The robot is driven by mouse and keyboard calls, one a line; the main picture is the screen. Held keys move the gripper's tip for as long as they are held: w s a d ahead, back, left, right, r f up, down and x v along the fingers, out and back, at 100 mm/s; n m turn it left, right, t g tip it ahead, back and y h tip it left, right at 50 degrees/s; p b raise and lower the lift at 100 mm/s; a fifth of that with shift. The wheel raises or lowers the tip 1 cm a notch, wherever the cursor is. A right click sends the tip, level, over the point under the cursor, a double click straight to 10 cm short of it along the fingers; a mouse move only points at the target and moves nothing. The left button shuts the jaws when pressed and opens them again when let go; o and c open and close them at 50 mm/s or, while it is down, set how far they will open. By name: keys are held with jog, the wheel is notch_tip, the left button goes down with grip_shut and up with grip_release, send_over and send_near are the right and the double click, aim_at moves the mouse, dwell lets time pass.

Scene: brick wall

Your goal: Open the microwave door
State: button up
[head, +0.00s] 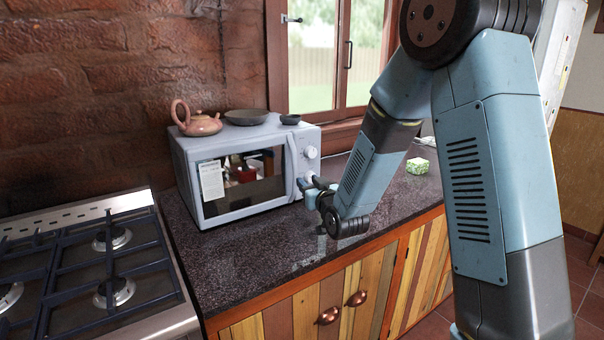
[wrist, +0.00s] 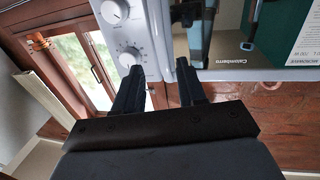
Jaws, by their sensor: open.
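The white microwave (head: 186,150) stands on the dark countertop against the brick wall. Its dark glass door (head: 240,182) is shut. The white upright door handle (head: 291,168) runs along the door's right edge, beside the control knobs. My gripper (head: 308,188) is at the microwave's front right, close to the lower part of the handle. In the wrist view the two dark fingers (wrist: 158,72) are apart, pointing at the strip between the knobs (wrist: 130,57) and the door glass (wrist: 225,35). I cannot tell whether they touch the handle.
A teapot (head: 196,122), a shallow bowl (head: 246,117) and a small dark dish (head: 290,119) sit on the microwave. A gas stove (head: 120,300) is at left. A green patterned box (head: 417,166) lies on the counter at right. The counter (head: 240,255) before the microwave is clear.

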aim_at(296, 170)
jog(key=x, duration=0.9)
jog(key=shift+c, duration=0.4)
jog(key=shift+d, duration=0.1)
grip_shut()
